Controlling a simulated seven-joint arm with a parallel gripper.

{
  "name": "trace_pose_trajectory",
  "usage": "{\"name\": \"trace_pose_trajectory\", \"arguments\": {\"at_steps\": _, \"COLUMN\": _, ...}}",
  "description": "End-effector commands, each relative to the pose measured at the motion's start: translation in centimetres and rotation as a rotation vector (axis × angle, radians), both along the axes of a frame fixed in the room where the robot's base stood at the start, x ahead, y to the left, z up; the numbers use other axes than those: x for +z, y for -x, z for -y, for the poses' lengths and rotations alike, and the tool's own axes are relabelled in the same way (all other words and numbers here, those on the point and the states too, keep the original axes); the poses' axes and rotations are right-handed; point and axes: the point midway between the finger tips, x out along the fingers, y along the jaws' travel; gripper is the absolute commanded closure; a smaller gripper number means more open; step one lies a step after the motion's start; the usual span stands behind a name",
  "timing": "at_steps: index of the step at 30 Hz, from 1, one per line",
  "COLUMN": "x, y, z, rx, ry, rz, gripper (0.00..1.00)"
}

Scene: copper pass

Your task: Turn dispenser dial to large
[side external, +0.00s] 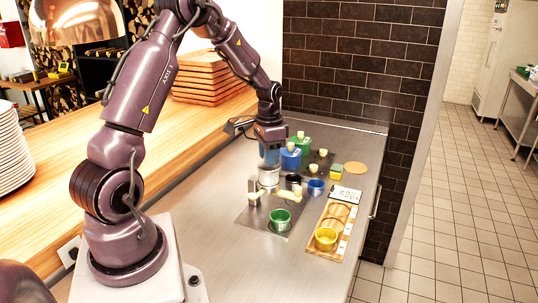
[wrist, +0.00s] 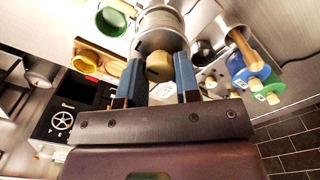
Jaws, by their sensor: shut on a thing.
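My gripper (wrist: 160,72) has its two blue fingers on either side of a silver ridged cylinder (wrist: 161,28) with a round wooden knob (wrist: 158,66). It is shut on this piece, but I cannot tell whether the fingers press the knob or the cylinder. In the side view my gripper (side external: 269,160) points straight down over the pale metal cylinder (side external: 268,179), which stands upright on the steel counter. I see no size marks on it, so I cannot tell the dial's setting or confirm that this is the dispenser.
Blue (side external: 290,158) and green (side external: 301,144) lidded pots stand close behind at the right. A green cup (side external: 280,219) is in front.

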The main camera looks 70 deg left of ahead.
Motion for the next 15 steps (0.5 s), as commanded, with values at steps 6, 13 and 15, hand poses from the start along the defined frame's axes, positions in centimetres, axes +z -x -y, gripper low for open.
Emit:
{"name": "trace_pose_trajectory", "arguments": {"at_steps": 6, "x": 0.21, "y": -0.01, "z": -0.03, "rx": 0.0, "ry": -0.001, "rz": 0.001, "gripper": 0.93}}
{"name": "trace_pose_trajectory", "arguments": {"at_steps": 13, "x": 0.17, "y": -0.02, "z": -0.03, "rx": 0.001, "ry": -0.001, "rz": 0.001, "gripper": 0.44}}
{"name": "trace_pose_trajectory", "arguments": {"at_steps": 15, "x": 0.13, "y": -0.01, "z": -0.02, "rx": 0.001, "ry": -0.001, "rz": 0.001, "gripper": 0.44}}
